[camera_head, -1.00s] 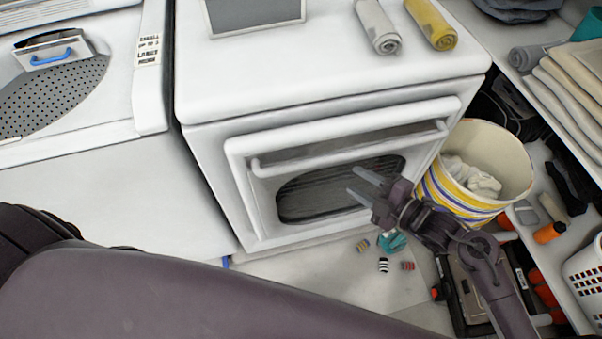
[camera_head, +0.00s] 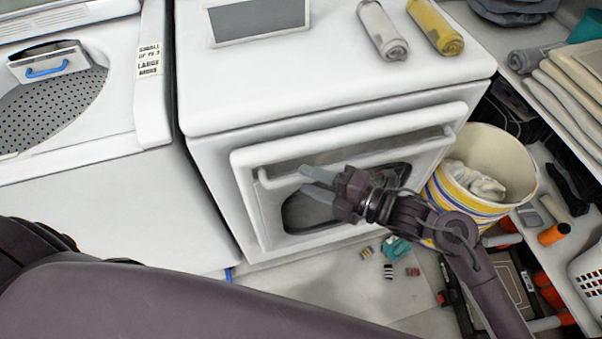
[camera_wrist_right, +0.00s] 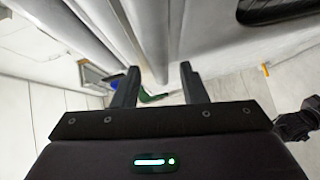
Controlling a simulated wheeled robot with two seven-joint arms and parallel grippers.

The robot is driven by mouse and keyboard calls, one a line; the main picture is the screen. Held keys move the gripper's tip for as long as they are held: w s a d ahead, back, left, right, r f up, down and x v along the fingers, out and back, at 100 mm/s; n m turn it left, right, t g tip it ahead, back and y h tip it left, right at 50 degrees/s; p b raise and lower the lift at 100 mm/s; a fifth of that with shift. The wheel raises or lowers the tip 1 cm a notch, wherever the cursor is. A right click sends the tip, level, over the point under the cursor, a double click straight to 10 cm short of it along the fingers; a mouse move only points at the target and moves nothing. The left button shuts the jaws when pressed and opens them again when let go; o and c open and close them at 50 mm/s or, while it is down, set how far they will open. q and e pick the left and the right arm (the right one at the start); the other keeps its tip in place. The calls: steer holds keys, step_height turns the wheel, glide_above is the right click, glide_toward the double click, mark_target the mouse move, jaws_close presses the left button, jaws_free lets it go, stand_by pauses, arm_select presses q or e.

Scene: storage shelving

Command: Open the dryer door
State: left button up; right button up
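The white dryer (camera_head: 330,80) stands in the middle of the head view. Its front door (camera_head: 262,210) has a dark window (camera_head: 310,212) and a long white handle bar (camera_head: 420,138) near the top; the door looks closed. My right gripper (camera_head: 310,180) is in front of the door, its two grey fingers pointing left, just below the bar. In the right wrist view the gripper (camera_wrist_right: 158,85) has its fingers spread apart with nothing clearly held between them. The bar-like white edges run above and between the fingertips there. Of my left arm only a large link shows; its gripper is out of view.
A striped basket (camera_head: 500,155) with white cloth stands right of the dryer, close to my right arm. Rolled towels (camera_head: 382,30) lie on top of the dryer. Several small items (camera_head: 395,247) lie on the floor. A washer (camera_head: 90,200) stands at left, shelving at right.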

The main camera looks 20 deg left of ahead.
steer(key=shift+x, duration=1.4)
jaws_close()
